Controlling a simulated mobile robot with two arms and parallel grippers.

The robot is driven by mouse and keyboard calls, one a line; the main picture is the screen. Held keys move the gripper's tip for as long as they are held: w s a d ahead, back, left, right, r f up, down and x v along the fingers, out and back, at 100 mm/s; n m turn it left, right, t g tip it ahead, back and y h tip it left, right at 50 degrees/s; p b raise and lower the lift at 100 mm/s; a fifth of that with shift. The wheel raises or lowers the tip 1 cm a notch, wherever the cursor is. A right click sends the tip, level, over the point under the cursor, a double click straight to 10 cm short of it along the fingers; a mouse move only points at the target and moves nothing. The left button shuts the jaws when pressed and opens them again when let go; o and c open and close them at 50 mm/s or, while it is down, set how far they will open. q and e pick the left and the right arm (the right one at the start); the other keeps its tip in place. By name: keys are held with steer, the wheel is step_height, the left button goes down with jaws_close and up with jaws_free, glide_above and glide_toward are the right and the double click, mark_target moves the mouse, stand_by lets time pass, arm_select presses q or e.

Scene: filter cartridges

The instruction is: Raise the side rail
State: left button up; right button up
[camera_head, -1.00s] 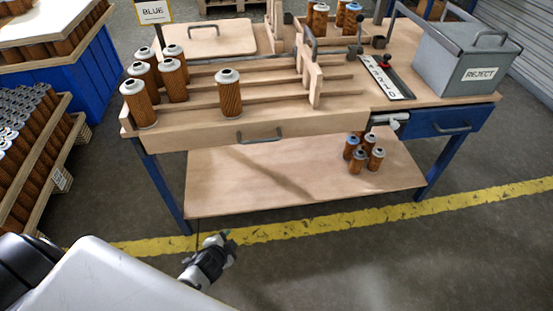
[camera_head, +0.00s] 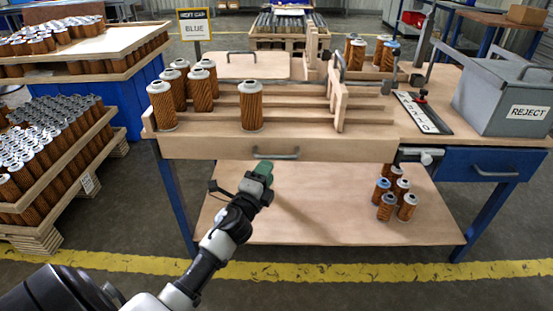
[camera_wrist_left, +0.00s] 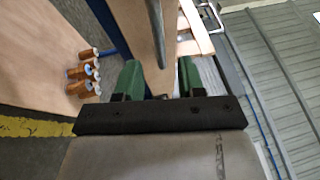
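A long wooden front board (camera_head: 330,148) runs along the near edge of the workbench, with a grey bar handle (camera_head: 275,153) on its face; I take this board to be the side rail. It stands low, with the cartridges showing above it. My left gripper (camera_head: 262,175) is just below and in front of the handle, apparently not touching it. In the left wrist view its two green fingers (camera_wrist_left: 159,78) are apart, with nothing clearly held between them; a wooden board (camera_wrist_left: 137,22) shows beyond them. My right gripper is not in view.
Several brown cartridges (camera_head: 251,106) stand on the slatted bench top. A wooden gate (camera_head: 338,95), a lever plate (camera_head: 423,112) and a grey reject bin (camera_head: 505,98) are to the right. Several cartridges stand on the lower shelf (camera_head: 330,215). Stacked cartridge pallets (camera_head: 60,215) fill the left.

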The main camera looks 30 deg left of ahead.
mark_target(275, 157)
arm_select(q)
steer(key=x, duration=0.6)
steer(key=shift+w, duration=0.2)
jaws_close()
